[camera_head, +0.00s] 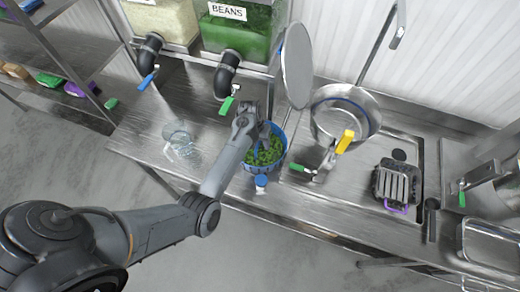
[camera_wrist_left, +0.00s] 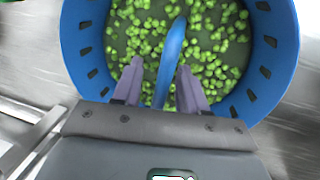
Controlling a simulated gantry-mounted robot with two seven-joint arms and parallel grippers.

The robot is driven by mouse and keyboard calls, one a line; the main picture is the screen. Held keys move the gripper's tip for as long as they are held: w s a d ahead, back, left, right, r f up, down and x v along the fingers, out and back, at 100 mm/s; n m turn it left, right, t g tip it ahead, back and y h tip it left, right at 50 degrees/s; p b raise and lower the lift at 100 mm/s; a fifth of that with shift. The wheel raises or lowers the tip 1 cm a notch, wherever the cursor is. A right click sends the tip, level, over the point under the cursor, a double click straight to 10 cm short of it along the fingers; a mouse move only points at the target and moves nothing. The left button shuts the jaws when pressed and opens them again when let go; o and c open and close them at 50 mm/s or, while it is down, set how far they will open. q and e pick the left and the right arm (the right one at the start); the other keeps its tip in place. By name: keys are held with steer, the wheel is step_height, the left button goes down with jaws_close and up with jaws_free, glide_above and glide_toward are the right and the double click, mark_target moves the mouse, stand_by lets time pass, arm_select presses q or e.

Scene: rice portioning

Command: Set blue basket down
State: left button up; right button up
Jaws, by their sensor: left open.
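The blue basket (camera_wrist_left: 275,40) has slotted walls, a blue handle (camera_wrist_left: 168,65) arching across it, and green beans (camera_wrist_left: 215,50) inside. In the head view the basket (camera_head: 262,171) appears to rest on the steel counter below the BEANS dispenser, partly hidden by my left arm. My left gripper (camera_head: 262,134) is over the basket. In the left wrist view its two fingers (camera_wrist_left: 160,88) are apart, one on each side of the handle, with visible gaps. My right gripper is not in view.
A steel pot (camera_head: 342,113) with a yellow-handled part stands right of the basket. A round lid-like disc (camera_head: 297,65) rises behind. A clear glass container (camera_head: 178,140) is at left. A small blue-topped object (camera_head: 261,181) is at the basket's front.

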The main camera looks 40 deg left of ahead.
arm_select(q)
steer(key=shift+f, duration=0.2)
stand_by(0.4)
jaws_close()
stand_by(1.2)
